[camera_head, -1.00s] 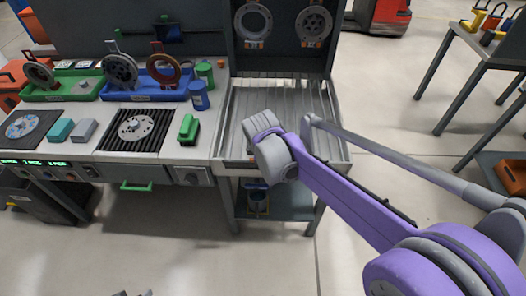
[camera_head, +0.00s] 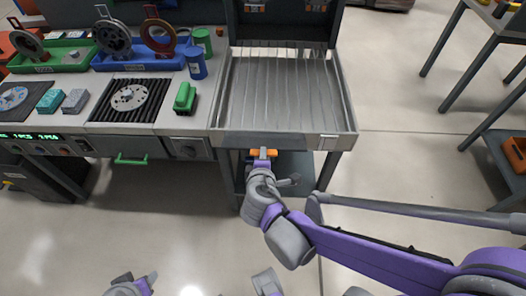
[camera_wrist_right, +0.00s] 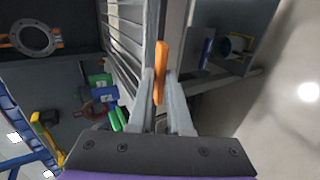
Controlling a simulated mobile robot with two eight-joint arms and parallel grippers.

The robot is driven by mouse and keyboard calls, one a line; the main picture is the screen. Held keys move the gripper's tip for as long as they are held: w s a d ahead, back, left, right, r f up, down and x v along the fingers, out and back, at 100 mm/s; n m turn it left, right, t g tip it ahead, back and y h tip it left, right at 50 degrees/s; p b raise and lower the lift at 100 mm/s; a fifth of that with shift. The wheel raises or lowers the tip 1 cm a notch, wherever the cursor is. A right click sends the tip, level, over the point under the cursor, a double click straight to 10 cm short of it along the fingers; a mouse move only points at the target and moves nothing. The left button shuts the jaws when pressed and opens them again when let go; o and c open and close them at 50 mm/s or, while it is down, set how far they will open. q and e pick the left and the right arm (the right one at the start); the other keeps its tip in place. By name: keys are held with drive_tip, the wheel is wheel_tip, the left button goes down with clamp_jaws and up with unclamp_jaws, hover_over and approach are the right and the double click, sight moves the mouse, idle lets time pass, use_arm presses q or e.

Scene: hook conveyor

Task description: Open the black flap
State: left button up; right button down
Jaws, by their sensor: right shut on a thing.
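My right gripper (camera_head: 262,160) is shut on an orange handle (camera_head: 263,153) at the front of the metal tray unit. In the right wrist view the orange handle (camera_wrist_right: 161,72) stands between the two fingers (camera_wrist_right: 160,98). A dark strip (camera_head: 275,141) runs along the unit's front edge just above the handle. A black upright panel (camera_head: 280,29) stands behind the tray, cut off at the top. I cannot tell which of these is the flap. Part of my left gripper (camera_head: 133,286) shows at the bottom edge, mostly out of frame.
The ribbed metal tray (camera_head: 280,90) is empty. To its left a workbench (camera_head: 135,128) holds a green block (camera_head: 185,97), a blue can (camera_head: 196,65), a green bin (camera_head: 52,57) and a blue bin (camera_head: 140,53). A dark table (camera_head: 480,45) stands at right. The floor between is clear.

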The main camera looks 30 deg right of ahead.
drive_tip(key=shift+s+f, duration=0.15)
drive_tip(key=shift+f, duration=0.3)
idle(0.3)
drive_tip(key=c, duration=0.9)
unclamp_jaws()
drive_tip(key=shift+f, duration=0.1)
drive_tip(key=shift+p+v, duration=1.65)
drive_tip(key=shift+v, duration=3.75)
